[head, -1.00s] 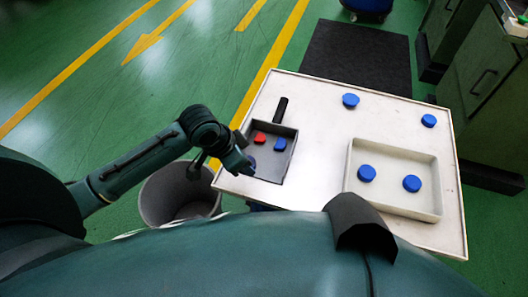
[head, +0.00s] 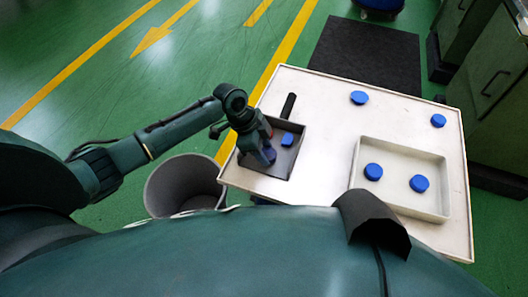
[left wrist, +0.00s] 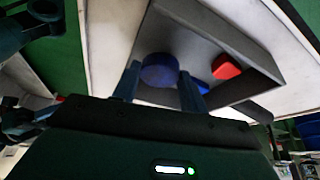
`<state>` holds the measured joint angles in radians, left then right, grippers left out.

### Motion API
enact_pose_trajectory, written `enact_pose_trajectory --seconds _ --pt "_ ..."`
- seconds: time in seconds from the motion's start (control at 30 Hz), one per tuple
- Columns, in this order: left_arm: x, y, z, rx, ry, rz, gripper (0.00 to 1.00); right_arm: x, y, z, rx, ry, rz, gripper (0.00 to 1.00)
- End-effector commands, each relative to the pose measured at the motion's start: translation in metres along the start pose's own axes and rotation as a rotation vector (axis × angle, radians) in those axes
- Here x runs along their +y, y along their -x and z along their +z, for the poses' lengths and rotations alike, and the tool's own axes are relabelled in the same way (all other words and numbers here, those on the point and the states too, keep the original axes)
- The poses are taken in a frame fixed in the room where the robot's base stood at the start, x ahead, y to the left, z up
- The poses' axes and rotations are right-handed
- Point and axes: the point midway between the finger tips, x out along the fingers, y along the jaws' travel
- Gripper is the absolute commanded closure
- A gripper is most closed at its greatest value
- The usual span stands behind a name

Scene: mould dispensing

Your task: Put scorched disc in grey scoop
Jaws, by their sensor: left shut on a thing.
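My left gripper (head: 265,153) is over the left part of the grey scoop (head: 286,163) on the white table. In the left wrist view the gripper (left wrist: 158,80) is shut on a dark blue disc (left wrist: 158,70), the darkest blue piece I see, with a finger on each side. The scoop (left wrist: 205,32) is around or just below the disc; I cannot tell whether the disc touches its floor. A blue block (head: 287,139) and a red piece (left wrist: 226,67) lie in the scoop. In the head view the arm partly hides the red piece. My right gripper is not in view.
A cream tray (head: 400,143) at the right holds two blue discs (head: 373,172). Two more blue discs (head: 359,97) (head: 438,120) lie on the table (head: 320,95) behind it. A grey bin (head: 184,183) stands left of the table. The scoop's dark handle (head: 288,105) points away.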

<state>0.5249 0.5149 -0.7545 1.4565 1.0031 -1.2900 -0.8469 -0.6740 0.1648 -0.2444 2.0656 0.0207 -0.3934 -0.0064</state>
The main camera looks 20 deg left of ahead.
Motion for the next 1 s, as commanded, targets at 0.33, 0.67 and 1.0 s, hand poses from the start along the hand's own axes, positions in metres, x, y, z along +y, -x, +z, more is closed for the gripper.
enact_pose_trajectory --seconds 0.33,0.67,1.0 --pt "0.000 -0.018 0.007 0.000 -0.001 -0.001 0.79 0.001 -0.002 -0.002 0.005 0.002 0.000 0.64" --pt "0.000 -0.020 0.008 0.000 0.000 -0.001 0.45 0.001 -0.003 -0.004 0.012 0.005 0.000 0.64" --pt "0.000 -0.019 0.008 0.000 0.000 -0.001 0.35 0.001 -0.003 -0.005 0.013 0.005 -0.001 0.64"
